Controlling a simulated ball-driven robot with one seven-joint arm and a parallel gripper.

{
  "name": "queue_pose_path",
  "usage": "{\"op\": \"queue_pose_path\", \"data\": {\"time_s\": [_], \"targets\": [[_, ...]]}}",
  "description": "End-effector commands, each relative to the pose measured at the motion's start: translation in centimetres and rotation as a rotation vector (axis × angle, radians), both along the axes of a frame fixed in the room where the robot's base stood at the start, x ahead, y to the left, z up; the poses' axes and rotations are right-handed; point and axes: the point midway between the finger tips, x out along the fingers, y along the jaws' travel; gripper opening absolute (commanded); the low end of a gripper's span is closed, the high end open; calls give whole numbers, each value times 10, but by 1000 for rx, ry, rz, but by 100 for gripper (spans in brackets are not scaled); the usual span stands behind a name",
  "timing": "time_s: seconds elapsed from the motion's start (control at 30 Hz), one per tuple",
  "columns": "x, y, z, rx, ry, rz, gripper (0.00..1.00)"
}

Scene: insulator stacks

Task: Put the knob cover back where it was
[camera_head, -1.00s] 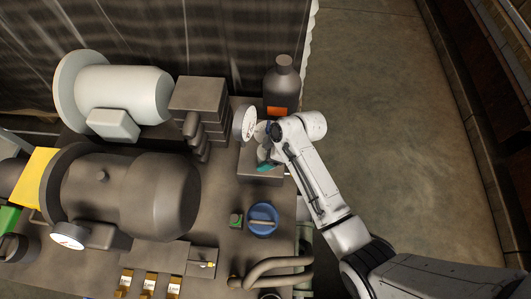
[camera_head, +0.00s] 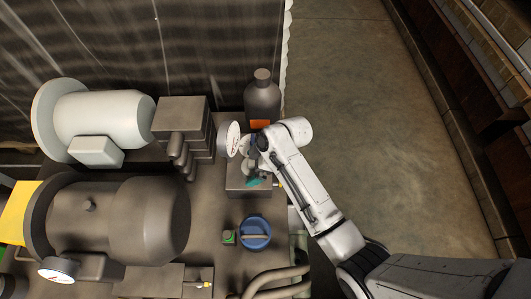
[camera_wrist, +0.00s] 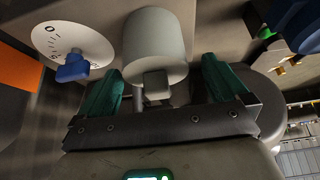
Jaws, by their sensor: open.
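A pale grey round cup (camera_wrist: 155,45) with a small square tab (camera_wrist: 157,84), apparently the knob cover, stands ahead of my gripper in the wrist view. My gripper (camera_wrist: 160,90) is open, with one teal finger on each side of the tab. No finger clearly touches it. Left of the cup is a white dial with a scale (camera_wrist: 62,42) and a blue knob (camera_wrist: 72,69), which is uncovered. In the head view my gripper (camera_head: 253,178) is over a grey box (camera_head: 236,187); my arm hides the cup there.
A dark bottle with an orange label (camera_head: 262,97) stands behind the gripper. A stepped grey block (camera_head: 182,118) and large motor (camera_head: 150,222) are to the left. A blue round cap (camera_head: 254,233) and a green button box (camera_head: 229,237) are nearer. Open floor lies right.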

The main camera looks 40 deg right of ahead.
Motion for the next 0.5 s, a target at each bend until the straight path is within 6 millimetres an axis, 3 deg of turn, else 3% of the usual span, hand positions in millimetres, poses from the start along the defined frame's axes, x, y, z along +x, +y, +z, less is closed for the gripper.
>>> {"op": "queue_pose_path", "data": {"time_s": [0.3, 0.5], "targets": [[-20, -29, 59, 0, -2, -3, 100], [-29, -41, 84, 0, 0, -4, 100]]}}
